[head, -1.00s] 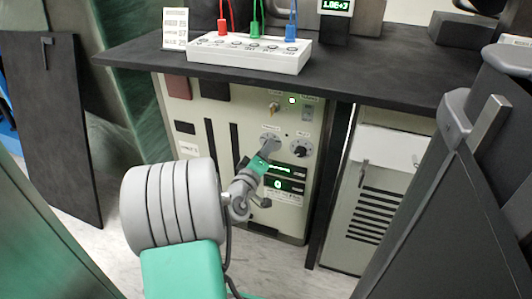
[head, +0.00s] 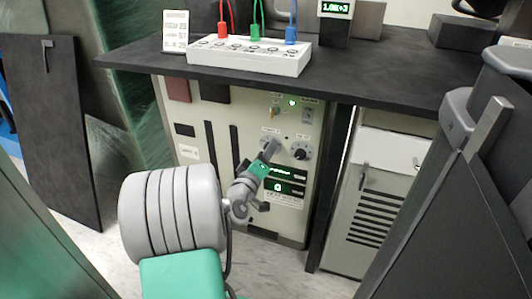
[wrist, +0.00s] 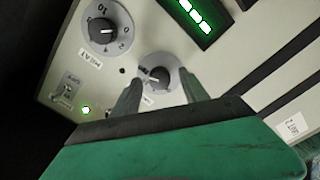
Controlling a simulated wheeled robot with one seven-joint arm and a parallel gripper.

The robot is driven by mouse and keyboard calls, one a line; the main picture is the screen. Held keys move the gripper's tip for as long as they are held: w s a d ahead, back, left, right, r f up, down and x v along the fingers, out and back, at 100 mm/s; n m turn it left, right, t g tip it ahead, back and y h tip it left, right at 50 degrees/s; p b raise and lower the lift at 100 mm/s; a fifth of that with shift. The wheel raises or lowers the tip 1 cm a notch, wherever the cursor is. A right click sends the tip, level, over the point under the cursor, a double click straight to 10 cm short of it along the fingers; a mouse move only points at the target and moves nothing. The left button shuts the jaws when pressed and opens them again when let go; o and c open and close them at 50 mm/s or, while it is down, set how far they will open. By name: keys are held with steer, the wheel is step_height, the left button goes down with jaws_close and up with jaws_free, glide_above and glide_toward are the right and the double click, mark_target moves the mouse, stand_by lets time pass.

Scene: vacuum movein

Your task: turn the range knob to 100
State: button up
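The range knob (wrist: 160,77) is a small black knob on a round grey dial, on the beige front panel (head: 219,115) under the dark bench. In the wrist view the panel appears upside down. My gripper (wrist: 162,80) faces the panel with its two fingers apart, one on each side of the range knob; I cannot tell whether either touches it. In the head view my gripper (head: 271,150) covers most of this knob. Its dial numbers and pointer setting are too small and partly hidden to read. A second, larger-looking black knob (wrist: 103,30) with a numbered dial sits beside it.
The second knob also shows right of my gripper in the head view (head: 301,151). Green displays (head: 279,187) sit just below the knobs. The dark bench top (head: 400,72) overhangs the panel, with a white box (head: 248,55) and cables on it. A dark cabinet stands close on the right.

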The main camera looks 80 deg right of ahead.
steer(key=a, duration=0.7)
steer(key=shift+w+a+p, duration=0.35)
steer(key=shift+a+p, duration=0.05)
